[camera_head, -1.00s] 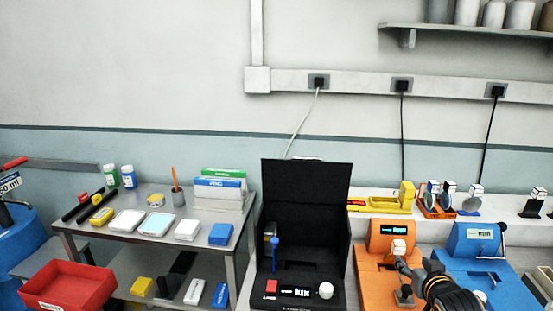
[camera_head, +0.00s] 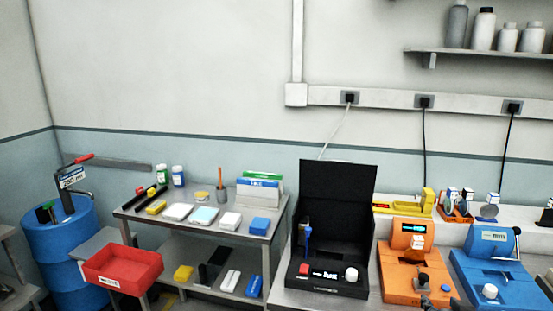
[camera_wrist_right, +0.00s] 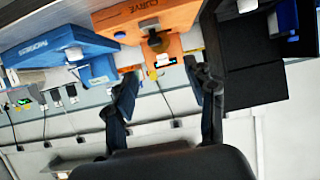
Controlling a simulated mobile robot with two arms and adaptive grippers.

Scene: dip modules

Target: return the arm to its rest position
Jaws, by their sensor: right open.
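My right gripper (camera_wrist_right: 165,88) shows in the right wrist view with its two dark fingers spread apart and nothing between them. Behind the fingers are the orange device (camera_wrist_right: 160,22) and the blue device (camera_wrist_right: 58,45). In the head view only dark tips of my right gripper (camera_head: 442,303) show at the bottom edge, in front of the orange device (camera_head: 408,262). The rest of that arm is out of the picture. My left gripper is not in view.
The open black box (camera_head: 335,200) stands left of the orange device, and the blue device (camera_head: 492,250) stands right of it. A steel cart (camera_head: 270,232) with several small packs and a red bin (camera_head: 122,268) are further left.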

